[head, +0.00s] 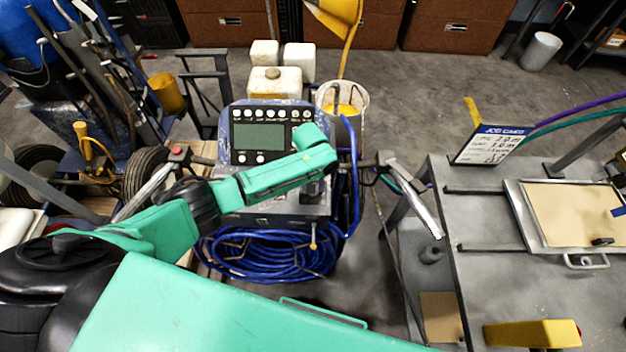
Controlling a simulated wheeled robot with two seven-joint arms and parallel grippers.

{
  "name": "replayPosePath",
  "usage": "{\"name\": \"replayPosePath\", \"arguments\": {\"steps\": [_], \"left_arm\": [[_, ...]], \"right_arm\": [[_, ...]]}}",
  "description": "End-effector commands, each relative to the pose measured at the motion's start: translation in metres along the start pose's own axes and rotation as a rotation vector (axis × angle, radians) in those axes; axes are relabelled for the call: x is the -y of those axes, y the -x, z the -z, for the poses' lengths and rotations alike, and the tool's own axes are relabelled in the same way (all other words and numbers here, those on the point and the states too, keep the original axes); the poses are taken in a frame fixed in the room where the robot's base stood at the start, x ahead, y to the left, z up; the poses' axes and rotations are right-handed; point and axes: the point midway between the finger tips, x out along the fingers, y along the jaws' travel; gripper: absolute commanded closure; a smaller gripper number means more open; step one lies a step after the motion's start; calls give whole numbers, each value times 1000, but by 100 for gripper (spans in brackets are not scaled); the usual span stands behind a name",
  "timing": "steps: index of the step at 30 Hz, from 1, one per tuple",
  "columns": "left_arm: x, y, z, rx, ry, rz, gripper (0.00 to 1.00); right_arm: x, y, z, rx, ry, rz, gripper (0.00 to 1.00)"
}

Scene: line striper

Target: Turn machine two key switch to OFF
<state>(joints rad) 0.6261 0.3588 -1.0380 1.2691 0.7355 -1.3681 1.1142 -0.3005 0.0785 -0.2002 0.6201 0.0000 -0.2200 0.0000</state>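The line striper (240,117) stands ahead with a control panel, a dark screen (259,136) and rows of white round buttons. My green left arm reaches across its front, and the wrist bends down over the panel's lower right part. My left gripper (313,188) points down there, small and dark, and I cannot tell whether its fingers are apart or touching anything. The key switch cannot be made out; the arm and gripper cover part of the panel. My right gripper is not in view.
Coiled blue hose (265,258) hangs under the panel. Handlebars stick out both sides, with a silver lever (420,205) at right. A grey metal table (490,270) on the right holds a clipboard (570,212) and a yellow block (530,334). White jugs (272,82) stand behind.

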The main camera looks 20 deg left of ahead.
Motion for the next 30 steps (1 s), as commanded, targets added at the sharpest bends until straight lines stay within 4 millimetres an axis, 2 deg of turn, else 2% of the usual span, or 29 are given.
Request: {"name": "replayPosePath", "arguments": {"steps": [1, 3, 12, 29, 30], "left_arm": [[0, 4, -1, 0, 35, -1, 100], [-1, 4, 0, -2, 84, -1, 100], [0, 2, 0, -8, 223, -1, 100], [0, 1, 1, -12, 260, -1, 100], [0, 1, 1, -12, 260, -1, 51]], "right_arm": [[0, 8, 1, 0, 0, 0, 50], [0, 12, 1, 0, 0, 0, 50], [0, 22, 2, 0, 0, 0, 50], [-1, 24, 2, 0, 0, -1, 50], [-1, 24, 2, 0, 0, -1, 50]]}}
